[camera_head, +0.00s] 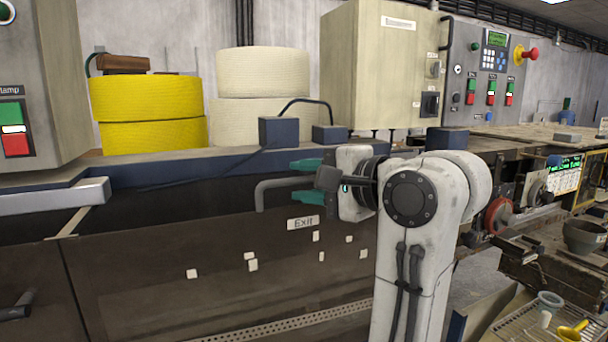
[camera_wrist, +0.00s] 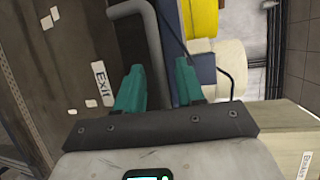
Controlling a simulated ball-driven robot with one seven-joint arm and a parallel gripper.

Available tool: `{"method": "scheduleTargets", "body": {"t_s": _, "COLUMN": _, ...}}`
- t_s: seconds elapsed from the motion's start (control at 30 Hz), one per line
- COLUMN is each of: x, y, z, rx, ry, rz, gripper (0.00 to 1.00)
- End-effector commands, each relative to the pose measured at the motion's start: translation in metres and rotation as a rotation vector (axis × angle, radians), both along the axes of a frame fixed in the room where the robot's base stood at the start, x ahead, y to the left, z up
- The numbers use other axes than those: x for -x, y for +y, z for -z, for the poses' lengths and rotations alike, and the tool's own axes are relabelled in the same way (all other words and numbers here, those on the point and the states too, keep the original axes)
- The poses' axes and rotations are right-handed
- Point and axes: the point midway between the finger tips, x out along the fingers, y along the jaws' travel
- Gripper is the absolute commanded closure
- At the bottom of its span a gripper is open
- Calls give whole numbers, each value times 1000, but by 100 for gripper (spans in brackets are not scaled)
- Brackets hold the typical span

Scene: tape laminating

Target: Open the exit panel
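The exit panel (camera_head: 160,240) is a dark brown front with a white "Exit" label (camera_head: 303,223). The label also shows in the wrist view (camera_wrist: 102,83), turned sideways. A grey bent bar handle (camera_head: 272,185) sits at the panel's upper part, just above the label. My gripper (camera_head: 298,180) has teal fingers, one above and one below the handle bar. In the wrist view the handle (camera_wrist: 152,45) runs between the two fingers of my gripper (camera_wrist: 160,80), with a gap showing beside it, so the fingers stand open around it. The panel looks closed.
A blue ledge (camera_head: 150,172) runs above the panel, with yellow rolls (camera_head: 150,110) and cream rolls (camera_head: 262,85) behind it. Dark blue blocks (camera_head: 279,132) and a beige cabinet (camera_head: 380,65) stand near my arm. A bench with bins and tools (camera_head: 570,235) is at right.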

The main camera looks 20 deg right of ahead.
Motion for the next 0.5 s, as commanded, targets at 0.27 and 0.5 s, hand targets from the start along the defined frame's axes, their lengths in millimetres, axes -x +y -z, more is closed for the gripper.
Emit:
{"method": "scheduleTargets", "body": {"t_s": 0.27, "x": -6, "y": 3, "z": 2, "rx": 1, "ry": 0, "rz": 0, "gripper": 62}}
{"method": "scheduleTargets", "body": {"t_s": 0.5, "x": -6, "y": 3, "z": 2, "rx": 1, "ry": 0, "rz": 0, "gripper": 73}}
